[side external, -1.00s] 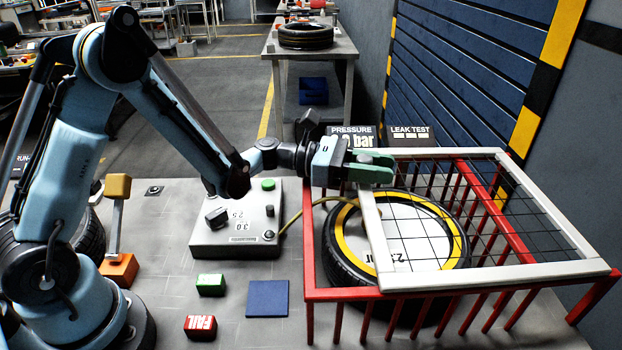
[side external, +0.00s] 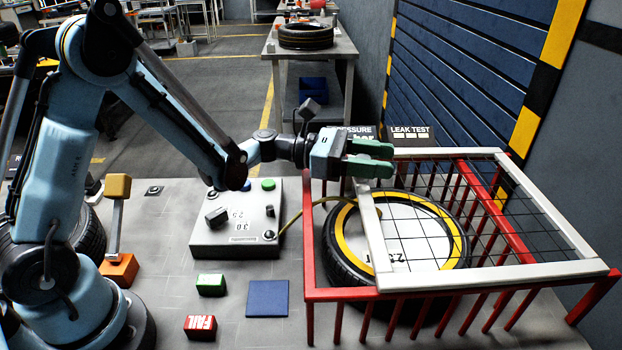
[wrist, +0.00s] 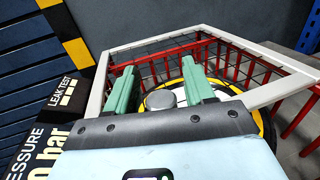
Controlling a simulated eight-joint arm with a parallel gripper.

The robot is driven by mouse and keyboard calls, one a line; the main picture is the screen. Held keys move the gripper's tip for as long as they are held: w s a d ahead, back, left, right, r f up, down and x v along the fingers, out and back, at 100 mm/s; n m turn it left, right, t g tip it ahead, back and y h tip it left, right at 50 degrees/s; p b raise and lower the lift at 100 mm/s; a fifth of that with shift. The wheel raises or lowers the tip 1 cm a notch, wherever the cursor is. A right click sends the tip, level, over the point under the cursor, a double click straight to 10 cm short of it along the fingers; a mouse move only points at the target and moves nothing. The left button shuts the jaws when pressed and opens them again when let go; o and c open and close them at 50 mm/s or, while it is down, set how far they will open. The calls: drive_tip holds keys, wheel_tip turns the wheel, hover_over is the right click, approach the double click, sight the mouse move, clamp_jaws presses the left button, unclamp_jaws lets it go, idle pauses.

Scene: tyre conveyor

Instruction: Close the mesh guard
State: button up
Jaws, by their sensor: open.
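The mesh guard (side external: 490,275) is a white frame with dark mesh. It lies over the right part of the red barred cage (side external: 340,294); the cage's left strip is uncovered. A black tyre with a yellow ring (side external: 345,232) lies inside the cage, partly under the mesh. My gripper (side external: 392,161) is open and empty, with green fingers at the guard's back left corner. In the wrist view my gripper (wrist: 158,66) shows its fingers apart, with the guard's white frame (wrist: 97,95) beyond and around them. I cannot tell whether a finger touches the frame.
A grey control box (side external: 235,240) with a yellow hose stands left of the cage. A green block (side external: 211,285), a red FAIL block (side external: 200,327) and a blue pad (side external: 268,299) lie in front. Pressure and leak test signs (side external: 409,135) stand behind. A wall rises at the right.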

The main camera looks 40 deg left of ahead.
drive_tip(key=r, duration=0.2)
drive_tip(key=shift+s+d+r, duration=0.15)
drive_tip(key=shift+s+r, duration=0.05)
drive_tip(key=shift+r, duration=0.15)
drive_tip(key=s+d+r, duration=0.6)
drive_tip(key=s+d, duration=0.1)
drive_tip(key=s, duration=0.1)
drive_tip(key=shift+s+d+r, duration=0.2)
drive_tip(key=shift+r, duration=0.1)
drive_tip(key=w+d+f+m+g+y, duration=0.1)
drive_tip(key=w+d+m+g+y, duration=0.2)
drive_tip(key=w+m+g, duration=0.15)
drive_tip(key=w+a+r+m+g+y, duration=0.25)
drive_tip(key=a+g+y, duration=0.25)
drive_tip(key=a+y, duration=0.8)
drive_tip(key=shift+n+t, duration=0.25)
drive_tip(key=shift+n, duration=0.25)
drive_tip(key=shift+w+f, duration=0.2)
drive_tip(key=shift+f, duration=2.6)
drive_tip(key=shift+w+f, duration=0.15)
drive_tip(key=shift+f, duration=2.65)
clamp_jaws()
